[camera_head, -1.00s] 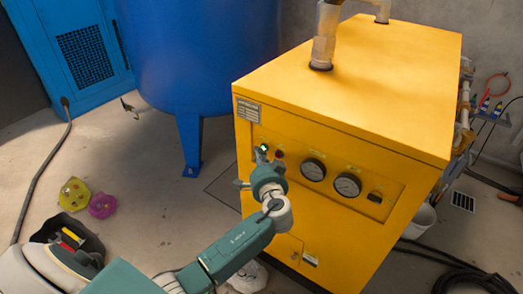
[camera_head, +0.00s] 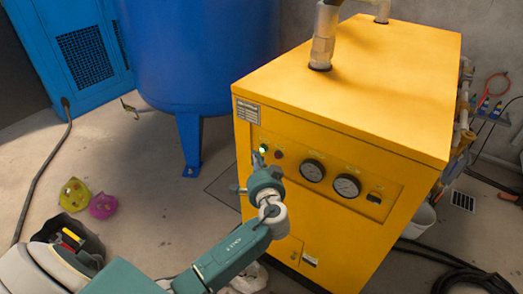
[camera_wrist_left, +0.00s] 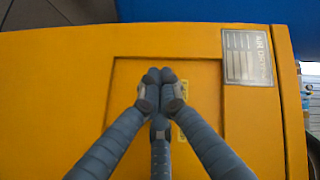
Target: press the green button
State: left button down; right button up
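The green button (camera_head: 263,148) glows on the front panel of the yellow cabinet (camera_head: 345,85), left of a small dark red knob or light (camera_head: 278,154). My left gripper (camera_head: 257,160) is in front of the panel, its fingertips just below and beside the green button; I cannot tell whether they touch the panel. In the left wrist view the yellow cabinet (camera_wrist_left: 50,100) fills most of the picture. There my left gripper's fingers (camera_wrist_left: 160,76) are closed together with nothing between them. The green button is not visible there, perhaps hidden behind the fingers. My right gripper is not in view.
Two round gauges (camera_head: 330,178) and a black switch (camera_head: 374,197) are right of the button. A nameplate (camera_head: 248,111) is above it. A blue tank (camera_head: 200,55) stands behind left. Yellow and magenta items (camera_head: 88,199) lie on the floor. Black hose (camera_head: 465,275) lies at right.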

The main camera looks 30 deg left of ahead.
pick_arm(q)
jog(key=shift+s+a+p, duration=0.15)
jog(key=shift+s+p, duration=0.5)
jog(key=shift+s, duration=1.8)
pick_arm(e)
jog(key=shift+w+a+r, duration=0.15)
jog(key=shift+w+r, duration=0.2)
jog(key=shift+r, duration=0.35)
